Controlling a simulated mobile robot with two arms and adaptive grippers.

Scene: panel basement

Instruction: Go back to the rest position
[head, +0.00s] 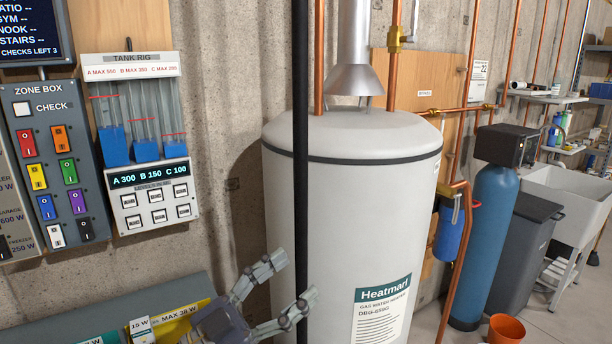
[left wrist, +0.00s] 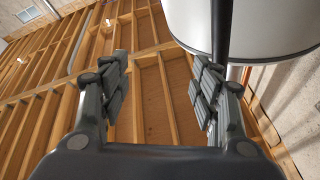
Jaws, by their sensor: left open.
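My left gripper (head: 284,292) is at the bottom of the head view, in front of the grey water heater (head: 350,200). Its two fingers are spread apart with nothing between them. In the left wrist view the same gripper (left wrist: 163,85) is open and empty, with the wooden ceiling joists (left wrist: 150,60) and the heater (left wrist: 275,25) behind it. A dark vertical pole (head: 300,120) crosses the head view in front of the heater and passes close to the fingers in the picture. I cannot tell whether they touch. My right gripper is not in view.
At left the wall holds the zone box (head: 20,160) with coloured switches and the tank rig (head: 150,190). At right are a blue tank (head: 490,230), a dark bin (head: 530,240), a sink (head: 580,200) and an orange bucket (head: 506,330).

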